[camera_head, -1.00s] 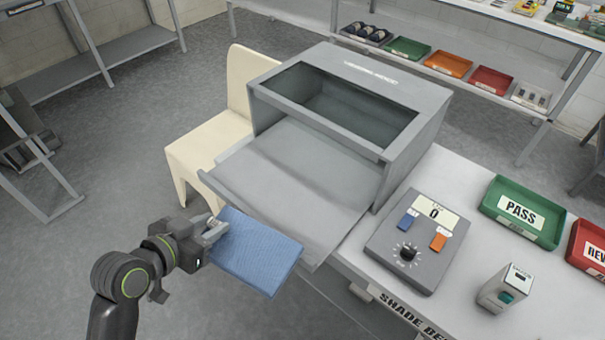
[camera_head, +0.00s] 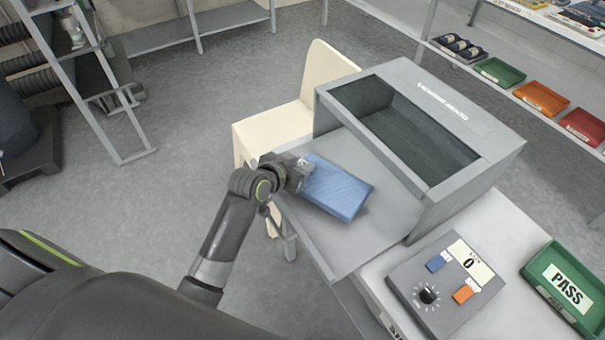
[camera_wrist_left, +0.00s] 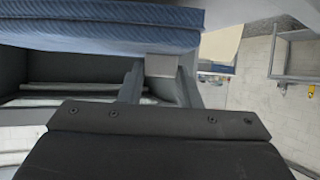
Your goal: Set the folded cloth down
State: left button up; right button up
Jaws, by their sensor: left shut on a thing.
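The folded blue cloth (camera_head: 340,188) is held flat at its left edge by my left gripper (camera_head: 304,172), which is shut on it. In the head view the cloth overlaps the grey flap (camera_head: 385,217) in front of the grey box-shaped washer (camera_head: 455,110). I cannot tell whether it touches the flap. In the left wrist view the cloth (camera_wrist_left: 100,22) fills the top left, with a finger tip against its lower edge. My right gripper is not in view.
A control box (camera_head: 447,285) with a dial and display stands on the bench right of the flap. A green PASS tray (camera_head: 532,272) is farther right. A cream chair (camera_head: 285,122) stands behind and left of the flap. The box's inside looks empty through its window.

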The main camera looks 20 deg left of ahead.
pick_arm(q)
jog(key=shift+f, duration=1.7)
jog(key=shift+f, duration=0.1)
jog(key=o, duration=1.1)
jog(key=v, duration=1.2)
jog(key=shift+s, duration=0.1)
